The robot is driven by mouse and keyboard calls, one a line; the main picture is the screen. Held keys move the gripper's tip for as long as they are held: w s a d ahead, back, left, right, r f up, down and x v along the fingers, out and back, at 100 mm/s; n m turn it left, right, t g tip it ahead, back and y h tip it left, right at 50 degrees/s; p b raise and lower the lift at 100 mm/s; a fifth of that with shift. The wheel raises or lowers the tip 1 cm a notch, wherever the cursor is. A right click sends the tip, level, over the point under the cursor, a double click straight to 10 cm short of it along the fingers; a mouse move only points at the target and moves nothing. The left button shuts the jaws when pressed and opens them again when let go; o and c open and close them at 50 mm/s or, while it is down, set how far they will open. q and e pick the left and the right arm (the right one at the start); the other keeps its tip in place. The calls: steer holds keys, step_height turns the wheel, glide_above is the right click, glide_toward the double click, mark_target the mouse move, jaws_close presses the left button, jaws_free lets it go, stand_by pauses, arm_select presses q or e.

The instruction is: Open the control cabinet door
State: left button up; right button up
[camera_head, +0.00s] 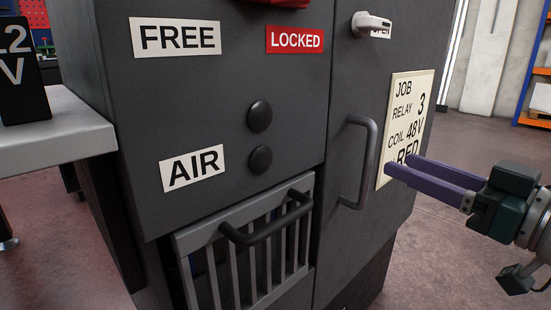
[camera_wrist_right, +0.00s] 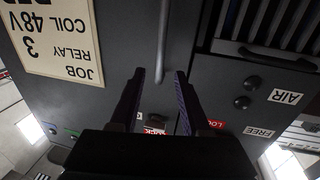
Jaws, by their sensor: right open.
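The dark grey control cabinet door (camera_head: 340,95) looks shut, with no visible gap at its edge. Its grey vertical bar handle (camera_head: 368,165) is on the door's left side. A white lever (camera_head: 372,22) higher up partly covers an OPEN label. My right gripper (camera_head: 400,166), with purple fingers, is open and empty to the right of the handle, in front of the job card. In the right wrist view the handle (camera_wrist_right: 162,45) shows beyond and between the spread fingertips (camera_wrist_right: 160,72); they appear apart from it. My left gripper is out of view.
The job card (camera_head: 408,110) reads relay 3, coil 48V, RED. Left of the door are a LOCKED label (camera_head: 295,40), two black knobs (camera_head: 260,116) and a slatted grey drawer front (camera_head: 245,250) with a black handle. A grey table (camera_head: 50,135) stands at left. Floor at right is clear.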

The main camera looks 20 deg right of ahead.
mark_target(370, 152)
steer(key=w+b, duration=0.1)
steer(key=w, duration=0.2)
steer(key=w+a+b, duration=0.1)
steer(key=w, duration=0.3)
steer(key=shift+w+a+b, duration=0.2)
steer(key=shift+w+b, duration=0.05)
steer(key=shift+b, duration=0.15)
steer(key=shift+c, duration=0.4)
jaws_close()
stand_by(0.6)
